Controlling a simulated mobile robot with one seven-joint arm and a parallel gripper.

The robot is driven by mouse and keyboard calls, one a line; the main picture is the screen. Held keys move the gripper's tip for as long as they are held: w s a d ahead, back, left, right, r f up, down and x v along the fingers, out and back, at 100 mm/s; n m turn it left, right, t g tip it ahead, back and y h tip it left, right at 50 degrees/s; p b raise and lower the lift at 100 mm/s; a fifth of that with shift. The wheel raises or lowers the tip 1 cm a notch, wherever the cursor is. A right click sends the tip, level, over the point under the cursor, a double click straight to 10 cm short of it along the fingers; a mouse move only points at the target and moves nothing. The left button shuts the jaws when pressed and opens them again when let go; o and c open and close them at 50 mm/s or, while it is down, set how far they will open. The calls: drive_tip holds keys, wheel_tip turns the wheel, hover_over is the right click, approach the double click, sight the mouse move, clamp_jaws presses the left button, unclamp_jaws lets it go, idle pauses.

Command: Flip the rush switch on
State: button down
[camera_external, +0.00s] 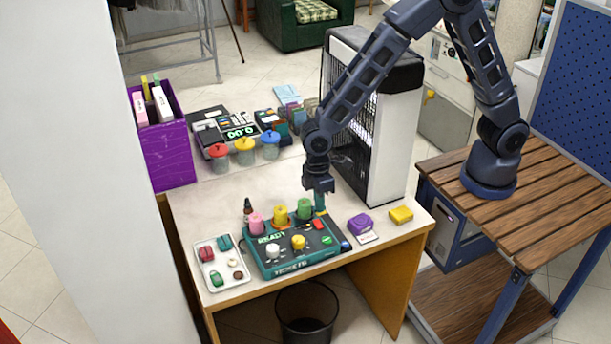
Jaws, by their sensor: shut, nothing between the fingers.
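A teal control box (301,258) lies on the pale desk, with "READY" lettering on its sloped face. Pink (256,223), yellow (281,214) and green (304,208) round caps stand along its back edge. A white knob (273,250) and a yellow knob (298,242) sit on its front part. Small red and green marks are at its right side. I cannot tell which part is the rush switch; its label is too small to read. My gripper (320,207) points down, shut and empty, at the box's back right corner, just right of the green cap. Whether it touches the box is unclear.
A white tray (238,283) with small items lies left of the box. A purple block (360,223) and a yellow block (401,214) lie to its right. A tall white-and-black unit (393,130) stands behind my gripper. Lidded jars (245,155) stand farther back.

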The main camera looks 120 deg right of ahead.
wheel_tip(320, 180, up, 8)
drive_tip(key=a, duration=0.1)
drive_tip(key=shift+r, duration=0.15)
idle(0.5)
drive_tip(key=s+a+r+t, duration=0.2)
drive_tip(key=s+a+r, duration=0.2)
drive_tip(key=s+r, duration=1.25)
drive_tip(key=s+a+r+t, duration=0.1)
drive_tip(key=s+r, duration=0.1)
drive_tip(key=s, duration=0.8)
drive_tip(key=s+a+r+t+h, duration=0.1)
drive_tip(key=s+r, duration=0.1)
drive_tip(key=s, duration=0.9)
drive_tip(key=shift+s+a+r+t, duration=0.2)
drive_tip(key=shift+r+t, duration=0.1)
drive_tip(key=shift+r, duration=0.1)
idle(0.6)
